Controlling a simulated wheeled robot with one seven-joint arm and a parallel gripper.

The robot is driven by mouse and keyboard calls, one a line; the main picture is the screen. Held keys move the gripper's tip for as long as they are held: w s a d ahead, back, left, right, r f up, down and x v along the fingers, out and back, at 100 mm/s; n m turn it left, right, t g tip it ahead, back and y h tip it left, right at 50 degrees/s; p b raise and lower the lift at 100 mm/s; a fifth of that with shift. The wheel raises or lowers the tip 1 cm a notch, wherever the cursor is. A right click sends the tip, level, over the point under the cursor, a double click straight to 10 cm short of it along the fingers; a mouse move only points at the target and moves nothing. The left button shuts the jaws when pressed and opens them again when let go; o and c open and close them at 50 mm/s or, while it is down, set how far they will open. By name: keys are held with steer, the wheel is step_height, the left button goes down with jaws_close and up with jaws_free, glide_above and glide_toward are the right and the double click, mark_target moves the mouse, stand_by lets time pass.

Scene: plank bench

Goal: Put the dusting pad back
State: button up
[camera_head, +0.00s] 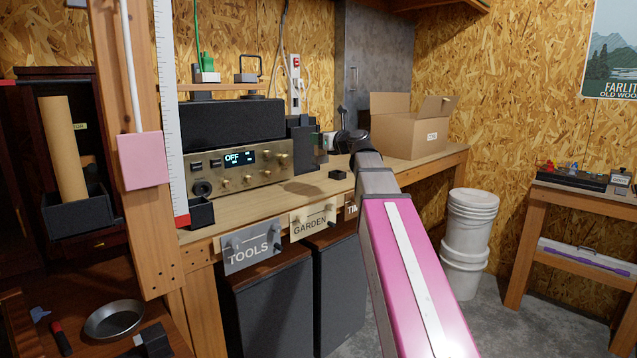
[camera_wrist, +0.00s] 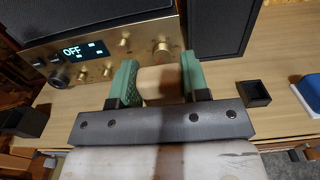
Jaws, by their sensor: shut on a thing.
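My gripper (camera_wrist: 158,88) has two green fingers, shut on a tan wooden block that I take to be the dusting pad (camera_wrist: 160,84). Its underside is hidden. In the head view my gripper (camera_head: 321,146) is over the workbench, right of the amplifier, and the pad cannot be made out there. A small open black box (camera_wrist: 256,92) sits on the bench to the right of my gripper, apart from it, and looks empty. It also shows in the head view (camera_head: 337,174).
A brass-fronted amplifier (camera_head: 236,170) reading OFF stands behind and left of my gripper, with a dark speaker (camera_wrist: 222,30) beside it. A cardboard box (camera_head: 405,134) is farther right. A blue and white item (camera_wrist: 308,94) lies at the wrist view's right. Bare bench surrounds the black box.

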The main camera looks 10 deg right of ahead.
steer(key=shift+w+d+f, duration=0.75)
steer(key=shift+w+f, duration=1.1)
steer(key=shift+w+d+f, duration=0.7)
steer(key=shift+w+f, duration=1.1)
steer(key=shift+w, duration=0.1)
steer(key=shift+w+d+f, duration=0.75)
steer(key=shift+w+f, duration=1.1)
steer(key=o, duration=0.9)
steer(key=shift+o, duration=0.2)
steer(key=v, duration=1.2)
